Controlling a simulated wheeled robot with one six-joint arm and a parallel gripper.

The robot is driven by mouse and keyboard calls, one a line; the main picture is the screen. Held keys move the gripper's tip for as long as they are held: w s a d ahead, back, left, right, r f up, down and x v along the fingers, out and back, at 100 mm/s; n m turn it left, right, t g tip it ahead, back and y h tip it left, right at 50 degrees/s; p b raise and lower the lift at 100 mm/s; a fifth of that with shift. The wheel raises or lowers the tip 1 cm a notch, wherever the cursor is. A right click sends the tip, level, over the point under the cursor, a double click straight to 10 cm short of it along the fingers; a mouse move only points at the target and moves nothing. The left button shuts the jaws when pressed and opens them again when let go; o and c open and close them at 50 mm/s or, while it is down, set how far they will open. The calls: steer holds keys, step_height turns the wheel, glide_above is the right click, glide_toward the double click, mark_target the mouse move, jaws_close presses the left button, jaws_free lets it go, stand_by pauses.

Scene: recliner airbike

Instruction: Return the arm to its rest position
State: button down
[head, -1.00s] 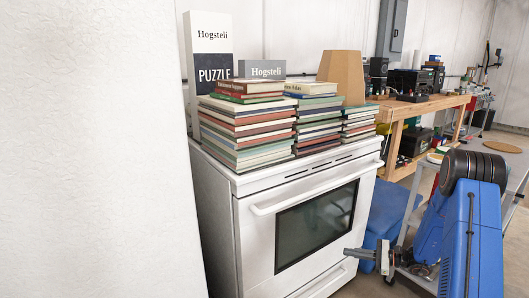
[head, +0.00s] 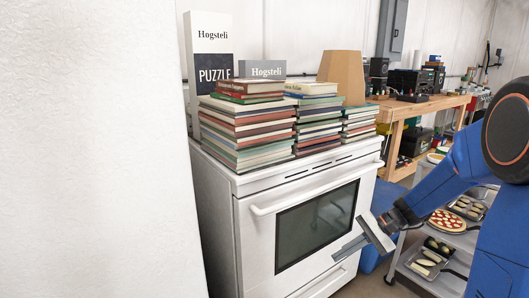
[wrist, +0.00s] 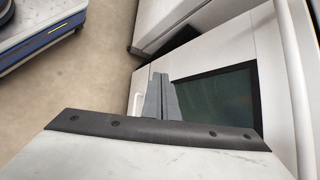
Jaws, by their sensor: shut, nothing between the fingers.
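My gripper (head: 352,248) is in front of the oven door in the head view, pointing left and slightly down. Its fingers are together and hold nothing. My blue arm comes in from the right side of the head view. I cannot tell from the picture how wide the gap to the door is.
A white stove (head: 262,222) carries several stacked books (head: 245,135). A cart (head: 415,275) with a pizza (head: 447,221) and trays stands behind my arm. A wooden workbench (head: 425,105) is farther back. A white wall (head: 95,150) fills the left.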

steer(key=s+d+r+n+t+h, duration=0.1)
steer(key=s+r+n+h, duration=0.2)
steer(key=s, duration=0.5)
steer(key=s+d+r+n+t+h, duration=0.2)
steer(key=s+r+n+h, duration=0.1)
steer(key=s, duration=0.6)
steer(key=s+d+r+n+t+h, duration=0.1)
steer(key=s+d+r+n+h, duration=0.1)
steer(key=s, duration=0.6)
steer(key=shift+s+r+n+t+h, duration=0.25)
steer(key=shift+r+n+t+h, duration=0.25)
steer(key=shift+h, duration=0.4)
